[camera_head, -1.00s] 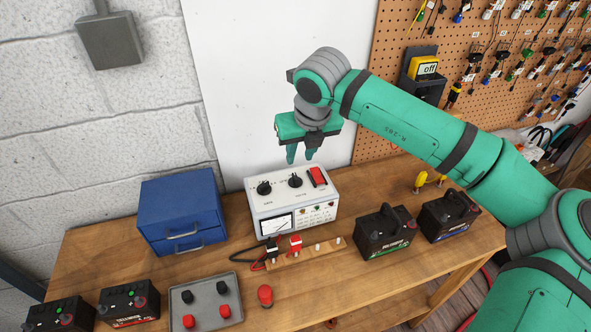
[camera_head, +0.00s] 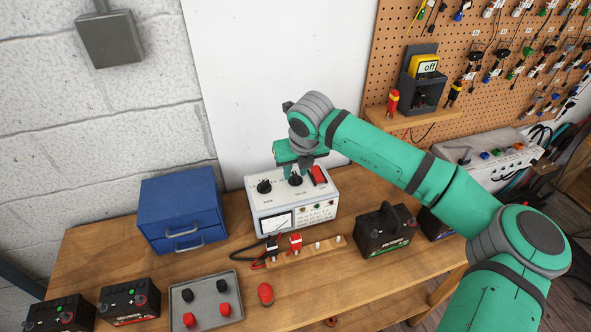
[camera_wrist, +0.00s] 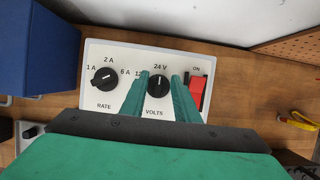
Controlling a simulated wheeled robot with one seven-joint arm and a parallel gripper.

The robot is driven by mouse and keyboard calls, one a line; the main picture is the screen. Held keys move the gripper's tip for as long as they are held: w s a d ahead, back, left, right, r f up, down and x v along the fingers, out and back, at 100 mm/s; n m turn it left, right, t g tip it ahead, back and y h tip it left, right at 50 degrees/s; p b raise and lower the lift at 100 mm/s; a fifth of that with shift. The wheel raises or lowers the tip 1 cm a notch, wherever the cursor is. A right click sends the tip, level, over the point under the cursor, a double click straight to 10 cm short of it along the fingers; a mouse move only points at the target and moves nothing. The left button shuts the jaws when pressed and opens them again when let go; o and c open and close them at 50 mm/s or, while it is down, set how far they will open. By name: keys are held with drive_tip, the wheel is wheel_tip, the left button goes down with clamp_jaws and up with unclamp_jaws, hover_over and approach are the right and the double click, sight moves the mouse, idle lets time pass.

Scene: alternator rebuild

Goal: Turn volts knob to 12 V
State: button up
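The battery charger (camera_head: 262,206) is a pale box on the bench with its sloped panel up. Its black VOLTS knob (camera_wrist: 158,86) sits in the middle of the panel, and its light mark points up toward the 24 V label. The "12" label (camera_wrist: 139,74) is at the knob's upper left, partly covered by a finger. My gripper (camera_wrist: 160,82) is open, with one teal finger on each side of the VOLTS knob. A gap shows between each finger and the knob. In the head view my gripper (camera_head: 295,176) is low over the panel.
The black RATE knob (camera_wrist: 104,79) is left of the VOLTS knob, and the red ON switch (camera_wrist: 196,92) is close beside the right finger. A blue drawer box (camera_head: 180,210) stands left of the charger. A black battery (camera_head: 385,232) stands to its right.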

drive_tip(key=shift+c, duration=0.7)
clamp_jaws()
drive_tip(key=n+y, duration=0.1)
drive_tip(key=n, duration=0.2)
drive_tip(key=shift+n+g, duration=0.3)
drive_tip(key=n+y, duration=0.1)
drive_tip(key=n, duration=0.1)
drive_tip(key=shift+a+n+g, duration=0.1)
drive_tip(key=shift+n+g, duration=0.2)
drive_tip(key=shift+n, duration=0.1)
drive_tip(key=n+g, duration=0.1)
drive_tip(key=n, duration=0.1)
drive_tip(key=n+g, duration=0.1)
drive_tip(key=n, duration=0.2)
drive_tip(key=shift+y, duration=0.4)
drive_tip(key=shift+s+n, duration=0.1)
drive_tip(key=shift+n, duration=0.3)
